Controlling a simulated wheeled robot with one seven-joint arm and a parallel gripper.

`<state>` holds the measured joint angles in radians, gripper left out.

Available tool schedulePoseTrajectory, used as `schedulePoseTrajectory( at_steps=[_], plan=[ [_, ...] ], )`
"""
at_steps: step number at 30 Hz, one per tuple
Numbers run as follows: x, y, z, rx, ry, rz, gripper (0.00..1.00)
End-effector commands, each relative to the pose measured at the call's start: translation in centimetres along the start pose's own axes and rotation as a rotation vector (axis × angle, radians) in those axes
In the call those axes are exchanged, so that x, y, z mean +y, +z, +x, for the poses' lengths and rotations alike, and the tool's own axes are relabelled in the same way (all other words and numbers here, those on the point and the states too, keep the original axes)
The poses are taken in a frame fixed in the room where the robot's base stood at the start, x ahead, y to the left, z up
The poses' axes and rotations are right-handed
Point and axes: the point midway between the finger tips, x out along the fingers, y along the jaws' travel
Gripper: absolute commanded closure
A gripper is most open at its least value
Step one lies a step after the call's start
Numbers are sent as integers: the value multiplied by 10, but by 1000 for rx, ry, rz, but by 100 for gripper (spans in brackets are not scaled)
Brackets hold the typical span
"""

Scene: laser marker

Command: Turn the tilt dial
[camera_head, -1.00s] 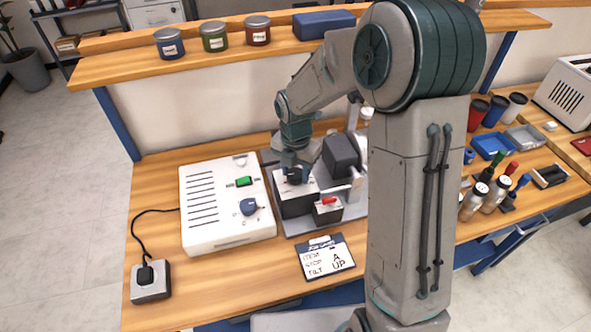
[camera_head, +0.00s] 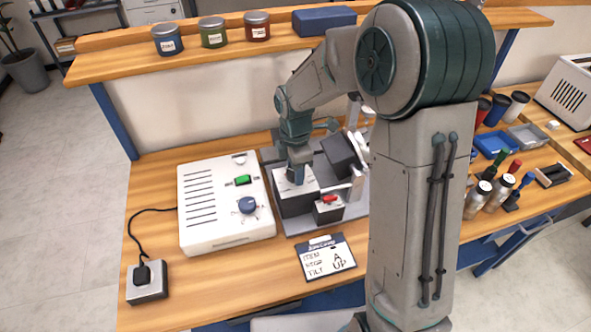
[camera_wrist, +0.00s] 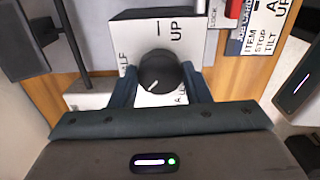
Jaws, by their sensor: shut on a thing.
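The tilt dial (camera_wrist: 159,72) is a round black knob with a white pointer line, on a white-topped block printed UP and HALF. In the wrist view its pointer line aims down and slightly left, away from UP. My gripper (camera_wrist: 160,88) has one finger on each side of the dial and is shut on it. In the head view my gripper (camera_head: 295,178) reaches down onto the white-topped dark block (camera_head: 296,201) and hides the dial.
A red lever (camera_head: 330,199) sits on a small block close by. A job card (camera_head: 326,257) reads TILT UP. A white control box (camera_head: 222,205) with a green switch and blue knob stands left. A dark fixture part (camera_head: 340,151) is close on the right.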

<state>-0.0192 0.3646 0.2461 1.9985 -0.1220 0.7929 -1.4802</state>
Motion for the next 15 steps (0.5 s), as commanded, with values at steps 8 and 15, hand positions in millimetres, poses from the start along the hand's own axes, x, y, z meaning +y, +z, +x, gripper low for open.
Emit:
schedulePoseTrajectory(
  at_steps=[8, 15],
  plan=[
    [1, 0, 1, 0, 3, 262, 80],
    [1, 0, 0, -1, 3, 490, 80]
  ],
)
